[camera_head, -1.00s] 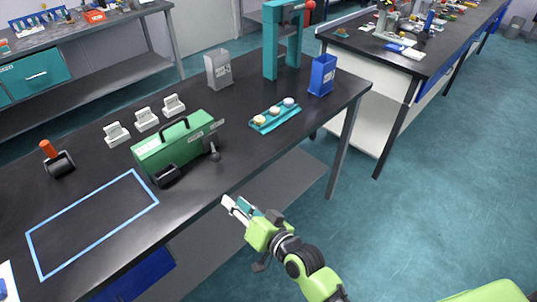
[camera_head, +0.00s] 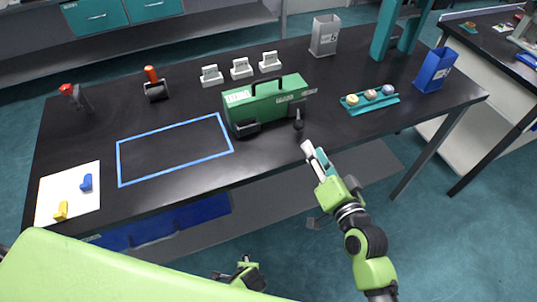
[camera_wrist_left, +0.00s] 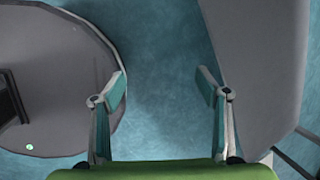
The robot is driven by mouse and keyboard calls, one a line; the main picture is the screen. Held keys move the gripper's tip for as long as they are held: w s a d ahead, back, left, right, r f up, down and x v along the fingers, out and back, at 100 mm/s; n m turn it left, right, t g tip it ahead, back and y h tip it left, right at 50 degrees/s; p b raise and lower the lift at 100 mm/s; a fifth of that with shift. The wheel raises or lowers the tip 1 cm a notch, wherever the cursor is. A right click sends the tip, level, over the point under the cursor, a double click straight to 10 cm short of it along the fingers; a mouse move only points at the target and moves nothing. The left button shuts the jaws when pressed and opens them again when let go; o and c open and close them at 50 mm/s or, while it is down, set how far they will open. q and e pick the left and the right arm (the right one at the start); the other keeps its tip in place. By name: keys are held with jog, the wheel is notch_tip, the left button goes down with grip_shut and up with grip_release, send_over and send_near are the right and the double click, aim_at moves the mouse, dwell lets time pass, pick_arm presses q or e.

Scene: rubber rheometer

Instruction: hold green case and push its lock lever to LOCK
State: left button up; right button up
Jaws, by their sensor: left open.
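The green case (camera_head: 275,106) stands upright on the black table, with a black handle on top and black parts low on its front. A dark lever with a rounded base (camera_head: 298,123) is at its front right; I cannot read a LOCK mark. My right gripper (camera_head: 314,151) is just off the table's front edge, below and right of the lever, apart from the case; its finger gap is unclear. My left gripper (camera_wrist_left: 162,88) is open and empty, with floor between its fingers in the left wrist view. In the head view it is low, in front of the table, and partly hidden.
A blue-outlined rectangle (camera_head: 119,160) lies left of the case. Several white blocks (camera_head: 241,69) stand behind it. A teal tray (camera_head: 358,109) with round pieces, a grey bin (camera_head: 325,36) and a blue bin (camera_head: 434,69) are to the right. An orange-handled roller (camera_head: 155,88) stands at left.

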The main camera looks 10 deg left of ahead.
pick_arm(q)
jog(key=w+d+r+m+t+y, duration=0.1)
jog(key=w+d+r+m+t, duration=0.15)
jog(key=w+r, duration=0.55)
notch_tip(320, 180, up, 36)
jog(key=m+t+y, duration=0.4)
jog(key=m+t, duration=0.2)
jog(key=m, duration=0.5)
send_over(249, 133)
jog(key=s+d, duration=0.8)
jog(key=s, duration=0.3)
jog(key=x, duration=1.3)
jog(key=shift+w+a+r, duration=0.1)
jog(key=shift+w+a, duration=0.05)
jog(key=shift+a, duration=0.25)
jog(key=c, duration=1.6)
